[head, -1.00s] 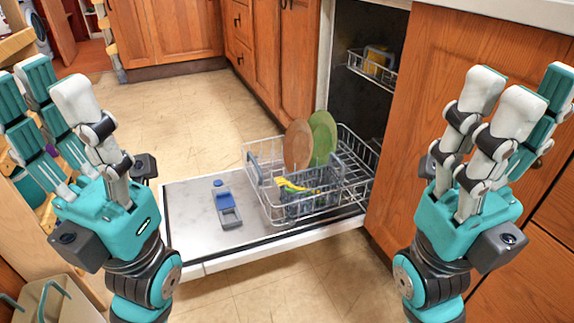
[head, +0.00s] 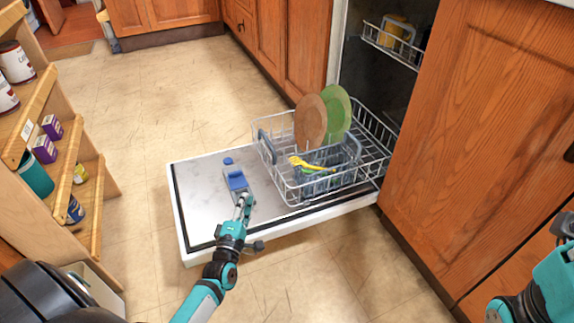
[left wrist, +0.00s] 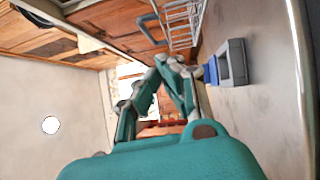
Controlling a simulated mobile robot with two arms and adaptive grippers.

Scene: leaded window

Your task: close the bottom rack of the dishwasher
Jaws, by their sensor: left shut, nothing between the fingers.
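The bottom rack (head: 375,150) is a wire basket pulled out over the open dishwasher door (head: 205,205). It holds a brown plate (head: 310,122), a green plate (head: 337,110) and a grey cutlery basket (head: 335,170) with yellow and green utensils. My left gripper (head: 243,200) is shut and empty, low over the door near the blue-grey detergent dispenser (head: 236,180), left of the rack and apart from it. In the left wrist view its fingertips (left wrist: 172,62) are together, with the rack (left wrist: 182,25) beyond. Only part of my right arm shows at the right edge; its fingers are out of frame.
The upper rack (head: 390,45) with a yellow item sits inside the dark dishwasher. A wooden cabinet (head: 480,130) stands right of the opening. A wooden shelf (head: 85,190) with cans and boxes is at the left. The tiled floor (head: 165,95) between is clear.

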